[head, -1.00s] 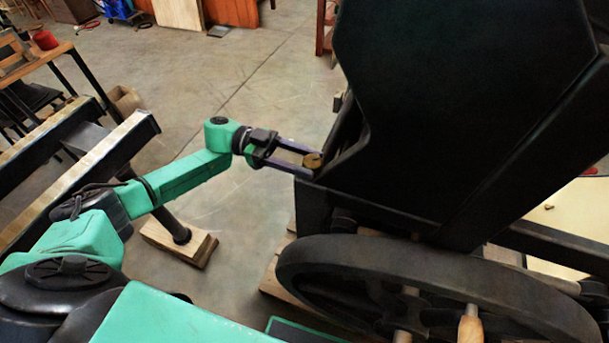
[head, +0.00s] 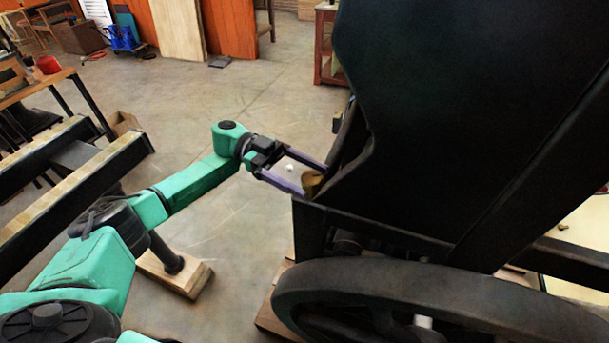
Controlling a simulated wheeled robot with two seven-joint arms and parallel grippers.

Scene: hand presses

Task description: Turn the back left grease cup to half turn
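A small brass grease cup (head: 312,181) sits at the lower left edge of the large black press body, beside its dark side frame. My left gripper (head: 313,182) reaches it from the left. Its two long purplish fingers stand apart on either side of the cup, with the cup between the fingertips. The fingers appear to grip it, though the contact is partly hidden. My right gripper is not in view.
The black press body (head: 470,110) fills the right side, with a large dark wheel (head: 400,290) below it. Black and wood rails (head: 75,195) and a wood-footed post (head: 175,270) stand at left. The floor behind the gripper is open.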

